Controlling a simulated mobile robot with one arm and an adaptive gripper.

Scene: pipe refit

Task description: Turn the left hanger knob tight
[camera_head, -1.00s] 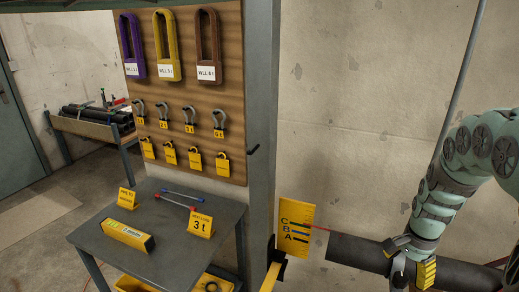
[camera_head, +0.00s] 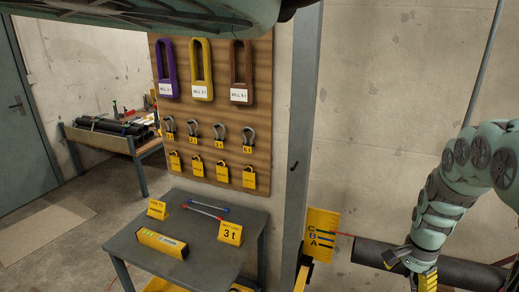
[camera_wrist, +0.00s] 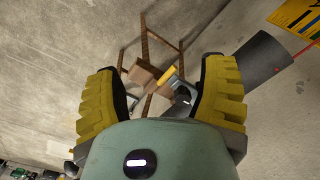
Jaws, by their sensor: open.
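My gripper (camera_wrist: 160,82) is open; its two yellow ridged fingers stand apart in the wrist view. A small dark rounded part (camera_wrist: 182,97), which may be the left hanger knob, shows between the fingers, closer to the right one. I cannot tell whether a finger touches it. A short yellow piece (camera_wrist: 166,74) lies just above it. In the head view, the gripper (camera_head: 425,281) points down beside the dark pipe (camera_head: 372,252), partly cut off by the bottom edge. My own gripper hides the knob there. The pipe's end also shows in the wrist view (camera_wrist: 250,62).
A yellow plate marked C, B, A (camera_head: 320,226) stands at the pipe's left end. A grey table (camera_head: 200,262) holds a yellow box and signs, one reading 3 t. Slings and shackles hang on a wooden board (camera_head: 262,110). A grey post (camera_head: 300,120) stands right of it.

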